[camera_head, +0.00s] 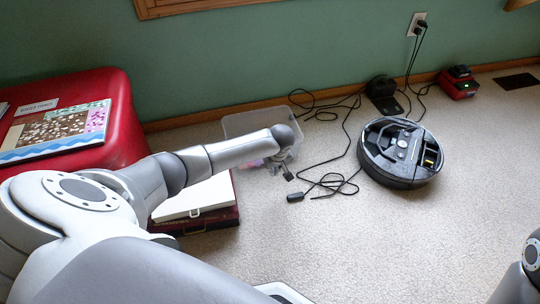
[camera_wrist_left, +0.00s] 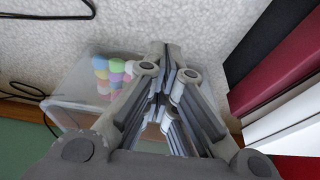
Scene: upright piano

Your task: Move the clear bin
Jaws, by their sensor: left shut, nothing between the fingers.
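The clear bin (camera_head: 240,124) stands on the carpet against the wall, partly hidden behind my left arm and gripper. In the left wrist view the bin (camera_wrist_left: 70,82) lies left of the fingers and partly behind them, with several pastel-coloured round things inside. My left gripper (camera_head: 287,175) is shut and empty, pointing down at the bin's near right side. In the wrist view its fingertips (camera_wrist_left: 166,46) are together; whether they touch the bin I cannot tell. Of my right arm only a link shows at the lower right edge; its gripper is out of view.
A red bench (camera_head: 122,120) with a book stands at left. White and dark red cases (camera_head: 205,198) lie on the floor beside the bin. Black cables (camera_head: 345,130) and a robot vacuum (camera_head: 400,152) are to the right. Carpet in front of the vacuum is clear.

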